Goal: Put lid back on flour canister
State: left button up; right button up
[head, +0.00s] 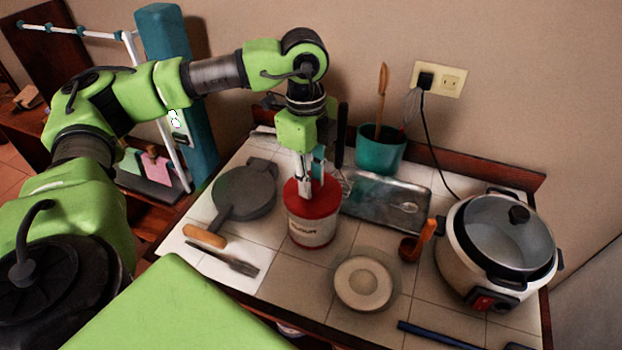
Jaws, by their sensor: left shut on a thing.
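The flour canister (310,233) is a white tub with a label and a red band near its top. It stands upright on the tiled counter near the middle. A red lid (322,205) is at its top; I cannot tell whether it is fully seated. My left gripper (305,190) points straight down over the lid and is shut on it. The fingertips partly hide the lid's middle. My right gripper does not show in the head view.
A metal tray (390,203) and teal utensil pot (381,150) stand behind right. A round dish (363,283), an orange-handled ladle (411,249) and a rice cooker (470,250) are to the right.

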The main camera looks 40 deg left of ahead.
pick_arm(q)
jog(key=shift+f+b, duration=0.2)
jog(key=shift+b, duration=0.2)
dwell(0.9)
dwell(0.4)
jog(key=o, duration=1)
jog(key=o, duration=0.5)
jog(key=shift+c, duration=0.2)
jog(key=shift+r, duration=0.15)
jog(key=shift+r+p, duration=2.35)
jog(key=shift+r, duration=1.05)
